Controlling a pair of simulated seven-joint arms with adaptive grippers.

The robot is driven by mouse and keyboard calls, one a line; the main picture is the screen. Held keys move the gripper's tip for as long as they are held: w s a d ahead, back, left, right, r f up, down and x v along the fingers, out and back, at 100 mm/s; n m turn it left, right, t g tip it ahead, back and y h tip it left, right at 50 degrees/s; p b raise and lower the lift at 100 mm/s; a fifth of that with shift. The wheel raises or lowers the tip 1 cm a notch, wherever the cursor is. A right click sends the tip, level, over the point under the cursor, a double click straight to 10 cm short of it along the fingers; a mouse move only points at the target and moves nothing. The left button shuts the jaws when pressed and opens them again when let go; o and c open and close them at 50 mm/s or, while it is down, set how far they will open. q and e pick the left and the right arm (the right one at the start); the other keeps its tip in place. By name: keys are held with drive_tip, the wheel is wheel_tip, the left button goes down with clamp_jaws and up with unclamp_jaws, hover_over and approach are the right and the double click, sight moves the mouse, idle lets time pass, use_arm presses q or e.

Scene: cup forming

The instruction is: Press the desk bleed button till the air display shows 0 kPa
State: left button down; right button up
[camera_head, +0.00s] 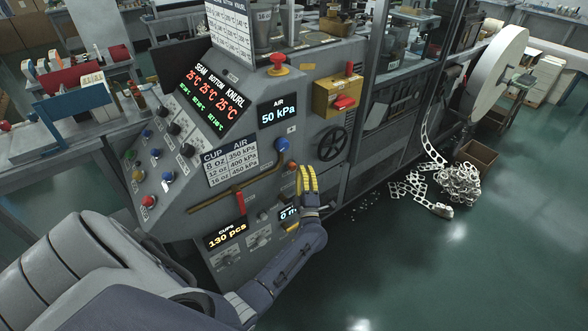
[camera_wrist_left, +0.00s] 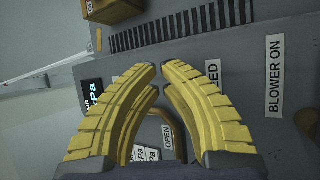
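The air display (camera_head: 279,112) on the machine's front panel reads 50 kPa. Part of a display with "kPa" (camera_wrist_left: 92,92) shows in the wrist view. Several coloured buttons sit on the sloped desk, among them a blue one (camera_head: 168,176) and a red one (camera_head: 148,201). Their labels are too small to read, so I cannot tell which is the bleed button. My left gripper (camera_head: 306,168) is in front of the panel, below and right of the air display. Its yellow fingertips (camera_wrist_left: 161,70) are close together with nothing between them. My right gripper is not in view.
A blue button (camera_head: 282,145) and a brown rail (camera_head: 230,192) are on the panel left of my gripper. A yellow box with a red switch (camera_head: 340,95) and a black handwheel (camera_head: 332,143) are above right. The wrist view shows a "BLOWER ON" label (camera_wrist_left: 274,76).

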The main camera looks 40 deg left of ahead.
use_arm(q)
drive_tip(key=shift+d, duration=0.1)
idle(0.3)
drive_tip(key=d, duration=0.1)
drive_tip(key=s+d, duration=0.1)
drive_tip(key=d, duration=0.2)
drive_tip(key=shift+s+d, duration=0.3)
idle(0.7)
